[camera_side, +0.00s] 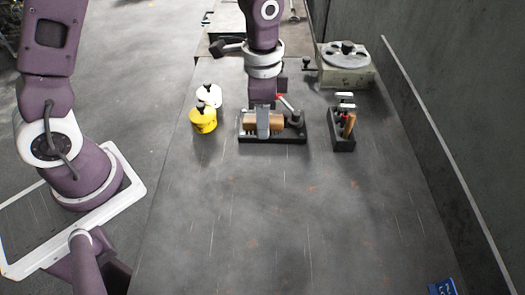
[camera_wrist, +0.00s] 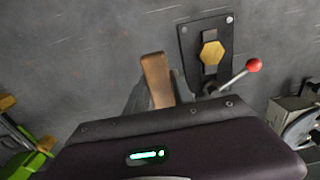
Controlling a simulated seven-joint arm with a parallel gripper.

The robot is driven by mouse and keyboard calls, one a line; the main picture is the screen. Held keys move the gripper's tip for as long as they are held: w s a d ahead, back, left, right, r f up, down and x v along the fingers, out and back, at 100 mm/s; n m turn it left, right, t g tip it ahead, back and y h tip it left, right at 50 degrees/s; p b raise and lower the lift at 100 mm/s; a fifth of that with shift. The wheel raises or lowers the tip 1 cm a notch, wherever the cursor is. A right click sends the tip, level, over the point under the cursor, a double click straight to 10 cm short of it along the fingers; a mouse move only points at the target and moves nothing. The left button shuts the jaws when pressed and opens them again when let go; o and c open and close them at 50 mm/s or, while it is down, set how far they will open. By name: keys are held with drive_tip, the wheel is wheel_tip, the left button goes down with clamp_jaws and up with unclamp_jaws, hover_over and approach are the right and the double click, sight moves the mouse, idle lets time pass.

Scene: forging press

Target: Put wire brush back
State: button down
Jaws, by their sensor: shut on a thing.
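My gripper (camera_side: 263,122) is shut on the wooden body of the wire brush (camera_side: 248,121), with a grey finger across its middle. In the side view the brush lies crosswise, in line with the near part of a black base plate (camera_side: 290,139); I cannot tell whether it touches the plate. In the wrist view the brush (camera_wrist: 156,78) shows as a brown wooden bar between the fingers, next to the black plate (camera_wrist: 191,45). The bristles are hidden. A black holder (camera_side: 343,142) stands to the right with upright tools in it.
The plate carries a brass hexagonal piece (camera_wrist: 212,53) and a red-knobbed lever (camera_wrist: 254,66). A yellow container (camera_side: 203,122) and a white one (camera_side: 209,95) stand left. A machine with a round disc (camera_side: 346,58) stands back right.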

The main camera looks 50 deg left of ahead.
sight(263, 160)
wheel_tip(263, 160, down, 10)
drive_tip(key=shift+s+d+r, duration=0.1)
drive_tip(key=shift+s+r, duration=0.05)
drive_tip(key=c, duration=1.1)
unclamp_jaws()
wheel_tip(263, 160, up, 12)
drive_tip(key=shift+r, duration=0.1)
drive_tip(key=s+a+r+n+t, duration=0.2)
drive_tip(key=s+r+n, duration=0.1)
drive_tip(key=s, duration=0.3)
drive_tip(key=s+a+r+n+t, duration=0.1)
drive_tip(key=s+a+r+n, duration=0.1)
drive_tip(key=s+r, duration=0.4)
drive_tip(key=s+a+r+n+t, duration=0.2)
drive_tip(key=s+a+r+n, duration=0.1)
drive_tip(key=s+r+n, duration=0.1)
drive_tip(key=shift+s+r+t, duration=0.15)
drive_tip(key=shift+s+r, duration=0.15)
drive_tip(key=shift+s, duration=0.3)
drive_tip(key=shift+s+r+t, duration=0.15)
drive_tip(key=shift+s+r, duration=0.1)
drive_tip(key=shift+s, duration=0.35)
